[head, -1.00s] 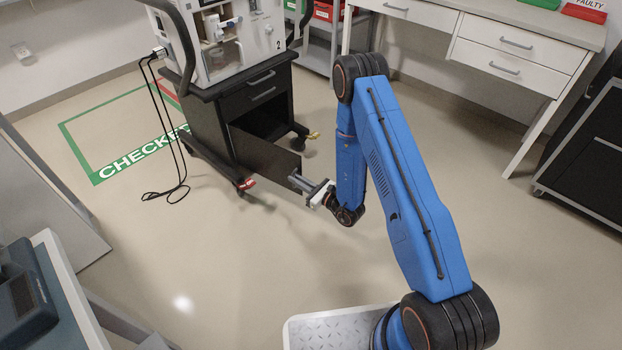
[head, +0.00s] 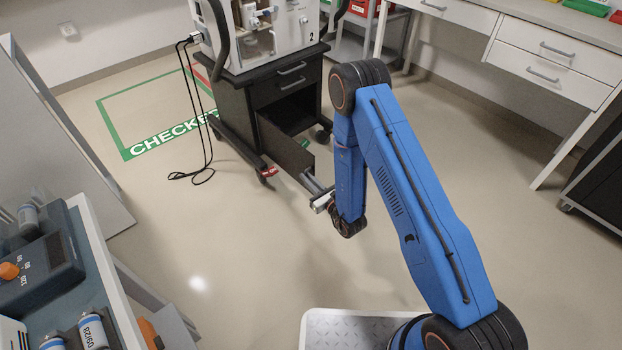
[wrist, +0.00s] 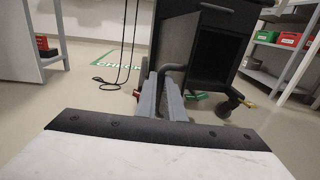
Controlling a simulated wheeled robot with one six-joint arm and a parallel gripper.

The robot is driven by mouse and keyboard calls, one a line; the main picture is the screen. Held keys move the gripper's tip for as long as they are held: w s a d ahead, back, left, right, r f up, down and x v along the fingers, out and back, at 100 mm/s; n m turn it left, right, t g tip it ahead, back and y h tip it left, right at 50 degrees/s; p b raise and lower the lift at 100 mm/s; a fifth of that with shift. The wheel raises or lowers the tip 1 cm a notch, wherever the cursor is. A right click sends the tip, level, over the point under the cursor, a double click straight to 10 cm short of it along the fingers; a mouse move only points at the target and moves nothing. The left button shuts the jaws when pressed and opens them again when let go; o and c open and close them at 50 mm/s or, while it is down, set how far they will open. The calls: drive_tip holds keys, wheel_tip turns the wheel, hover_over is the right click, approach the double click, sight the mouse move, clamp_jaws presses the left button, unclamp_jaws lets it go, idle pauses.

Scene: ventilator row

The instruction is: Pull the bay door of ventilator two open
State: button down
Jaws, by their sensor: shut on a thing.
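Ventilator two (head: 265,35) is a white unit marked 2 on a black wheeled cart (head: 248,98). The bay door (head: 284,145) is a dark panel below the drawers, swung outward so that the dark bay (head: 291,110) shows. My gripper (head: 312,184) is at the door's free edge, low in front of the cart. In the wrist view its two grey fingers (wrist: 162,98) are shut on the door's dark bar handle (wrist: 172,70). The open bay (wrist: 214,58) shows to the right of the fingers. The exact grip is partly hidden by the fingers.
A green floor frame reading CHECKED (head: 160,143) lies left of the cart, with black cables (head: 208,150) hanging beside it. A counter with instruments (head: 80,270) is at lower left. A desk with drawers (head: 545,60) stands at right. The floor in front is clear.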

drive_tip(key=c, duration=1.9)
unclamp_jaws()
drive_tip(key=shift+o, duration=0.2)
drive_tip(key=v, duration=0.7)
drive_tip(key=shift+s, duration=0.15)
drive_tip(key=shift+d, duration=0.15)
